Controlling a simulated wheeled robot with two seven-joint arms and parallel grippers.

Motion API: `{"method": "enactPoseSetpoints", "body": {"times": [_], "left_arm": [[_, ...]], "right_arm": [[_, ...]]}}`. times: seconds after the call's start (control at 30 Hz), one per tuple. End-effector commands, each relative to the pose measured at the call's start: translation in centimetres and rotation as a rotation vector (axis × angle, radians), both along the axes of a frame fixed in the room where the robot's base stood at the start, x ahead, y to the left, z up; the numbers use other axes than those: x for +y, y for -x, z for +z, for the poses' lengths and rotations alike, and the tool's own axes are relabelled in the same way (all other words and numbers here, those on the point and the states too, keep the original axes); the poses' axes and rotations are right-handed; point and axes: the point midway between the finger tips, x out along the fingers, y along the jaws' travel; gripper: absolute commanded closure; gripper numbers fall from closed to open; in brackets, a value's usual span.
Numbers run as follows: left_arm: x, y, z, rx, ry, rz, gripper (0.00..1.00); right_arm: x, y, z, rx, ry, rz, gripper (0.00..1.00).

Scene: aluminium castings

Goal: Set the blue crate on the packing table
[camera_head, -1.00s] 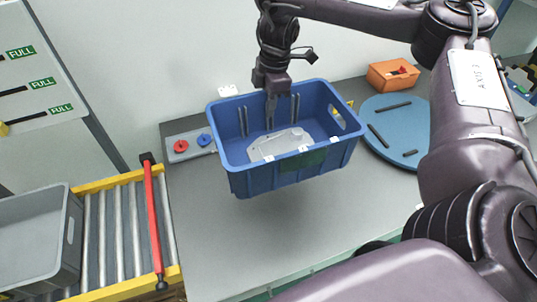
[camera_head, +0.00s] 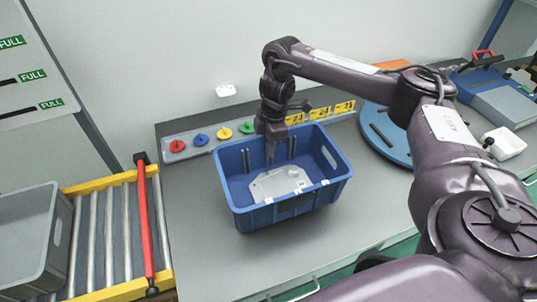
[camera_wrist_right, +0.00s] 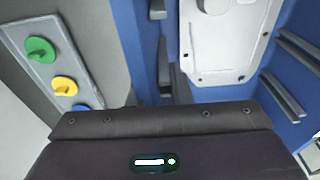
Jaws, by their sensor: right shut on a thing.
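The blue crate (camera_head: 245,203) is upright at the packing table (camera_head: 200,245), over its middle. I cannot tell whether its base touches the top. A grey aluminium casting (camera_head: 280,184) lies inside it; the casting also shows in the right wrist view (camera_wrist_right: 225,35). My right gripper (camera_head: 270,155) points down at the crate's far wall and is shut on it. In the right wrist view the dark fingers (camera_wrist_right: 162,45) sit at the blue wall (camera_wrist_right: 130,45). My left gripper is not in view.
A strip with coloured knobs (camera_head: 201,140) and yellow number plates lies behind the crate. A blue round disc (camera_head: 375,125) is to the right. At left, a grey crate (camera_head: 58,228) stands on rollers (camera_head: 105,235) with a red bar (camera_head: 146,220). The tabletop in front is clear.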

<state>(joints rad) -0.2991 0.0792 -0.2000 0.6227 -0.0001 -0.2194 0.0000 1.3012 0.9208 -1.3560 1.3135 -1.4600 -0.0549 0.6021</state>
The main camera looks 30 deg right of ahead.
Motion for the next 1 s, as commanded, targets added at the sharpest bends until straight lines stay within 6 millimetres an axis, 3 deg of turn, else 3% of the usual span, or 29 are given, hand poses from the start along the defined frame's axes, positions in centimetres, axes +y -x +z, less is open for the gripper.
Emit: {"method": "enactPoseSetpoints", "body": {"times": [0.2,0.57,0.6,0.73,1.0], "left_arm": [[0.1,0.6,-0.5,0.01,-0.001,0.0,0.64],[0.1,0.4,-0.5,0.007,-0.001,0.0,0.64],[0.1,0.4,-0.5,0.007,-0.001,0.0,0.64],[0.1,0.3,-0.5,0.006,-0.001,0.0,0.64],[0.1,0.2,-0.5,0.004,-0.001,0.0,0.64]], "right_arm": [[0.0,0.0,-2.8,0.002,-0.002,-0.001,1.0],[0.0,0.0,-3.3,0.0,-0.001,0.0,1.0],[0.0,0.0,-3.4,0.001,0.001,0.0,0.78],[0.0,0.0,-3.4,0.001,0.001,0.0,0.61],[0.0,0.0,-3.3,0.001,0.001,0.0,0.6]]}}
